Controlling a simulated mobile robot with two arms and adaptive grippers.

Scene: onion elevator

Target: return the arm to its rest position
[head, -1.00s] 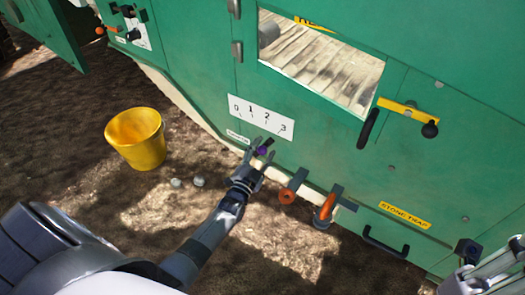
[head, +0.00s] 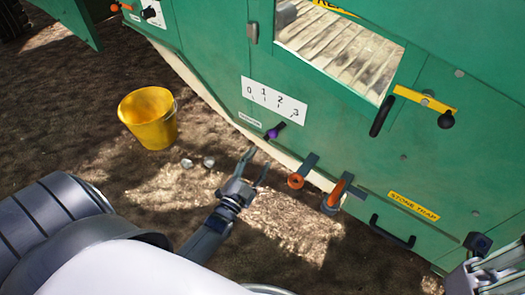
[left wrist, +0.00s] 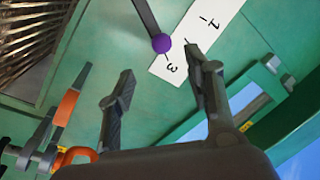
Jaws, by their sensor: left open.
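My left gripper (head: 256,167) is open and empty in the head view, low in front of the green machine and apart from it. Its two fingers also frame the left wrist view (left wrist: 160,92). A purple-knobbed lever (head: 274,131) sits on the machine just beyond the fingertips, under a white 0-to-3 scale (head: 273,101). In the left wrist view the purple knob (left wrist: 161,43) lies beside the 3 and clear of both fingers. Part of my right gripper (head: 492,272) shows at the lower right edge of the head view; its fingertips are not clear.
Two orange-handled fittings (head: 296,181) stick out low on the machine, right of my left gripper. A black handle (head: 391,233) is under the STONE TRAP label (head: 413,206). A yellow bucket (head: 149,118) stands on the ground at left, near two small pale round objects (head: 208,162).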

